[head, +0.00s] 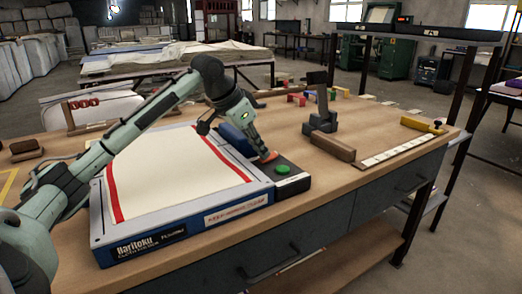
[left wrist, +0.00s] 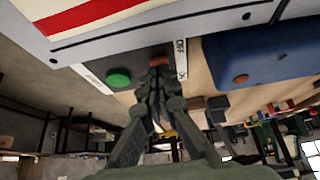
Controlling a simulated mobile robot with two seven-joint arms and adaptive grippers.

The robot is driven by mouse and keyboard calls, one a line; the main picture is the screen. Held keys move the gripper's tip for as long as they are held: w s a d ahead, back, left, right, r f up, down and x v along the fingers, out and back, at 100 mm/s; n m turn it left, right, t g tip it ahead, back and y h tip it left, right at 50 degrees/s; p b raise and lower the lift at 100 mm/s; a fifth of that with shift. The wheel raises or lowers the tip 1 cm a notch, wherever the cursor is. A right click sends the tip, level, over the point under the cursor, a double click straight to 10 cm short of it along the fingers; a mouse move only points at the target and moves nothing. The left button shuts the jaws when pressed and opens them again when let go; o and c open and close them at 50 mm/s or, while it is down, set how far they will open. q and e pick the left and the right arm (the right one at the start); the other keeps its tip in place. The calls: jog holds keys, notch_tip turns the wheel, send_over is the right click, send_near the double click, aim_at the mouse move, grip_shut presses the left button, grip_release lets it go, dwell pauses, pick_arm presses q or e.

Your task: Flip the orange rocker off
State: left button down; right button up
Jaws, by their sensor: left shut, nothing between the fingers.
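The orange rocker (head: 268,156) sits on a dark control box (head: 293,184) at the right end of the cloth-folding board. My left gripper (head: 262,153) is shut and empty, its fingertips right at the rocker. In the left wrist view the shut fingertips (left wrist: 157,62) cover most of the rocker, with only a small orange-red part showing. I cannot tell whether they touch it or which way it is tipped. A white label (left wrist: 181,58) reading OFF lies beside the fingertips. My right gripper is not in view.
A green button (head: 282,169) sits beside the rocker, near the front. The blue-edged board (head: 190,229) with cream cloth (head: 165,178) lies to the left. A blue object (head: 236,139) is just behind the gripper. A grey stand (head: 320,121) and wooden block (head: 332,147) are to the right.

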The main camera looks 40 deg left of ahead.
pick_arm(q)
jog(key=shift+w+d+r+p, duration=0.2)
jog(key=shift+w+r+p, duration=0.2)
jog(key=shift+p, duration=0.35)
jog(key=shift+w+d+p, duration=0.1)
jog(key=shift+w+p, duration=0.2)
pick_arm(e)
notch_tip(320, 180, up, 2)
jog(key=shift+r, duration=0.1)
pick_arm(q)
jog(key=shift+f, duration=0.1)
jog(key=shift+r, duration=0.3)
jog(key=r, duration=0.4)
jog(key=shift+s+r, duration=0.1)
jog(key=shift+s, duration=0.1)
jog(key=s+a+r, duration=0.2)
jog(key=s+r, duration=0.4)
jog(key=shift+a+r+b, duration=0.2)
jog(key=shift+a+b, duration=0.15)
jog(key=shift+a, duration=0.05)
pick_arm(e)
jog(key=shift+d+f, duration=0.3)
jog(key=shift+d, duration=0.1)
pick_arm(q)
jog(key=shift+s+f, duration=0.1)
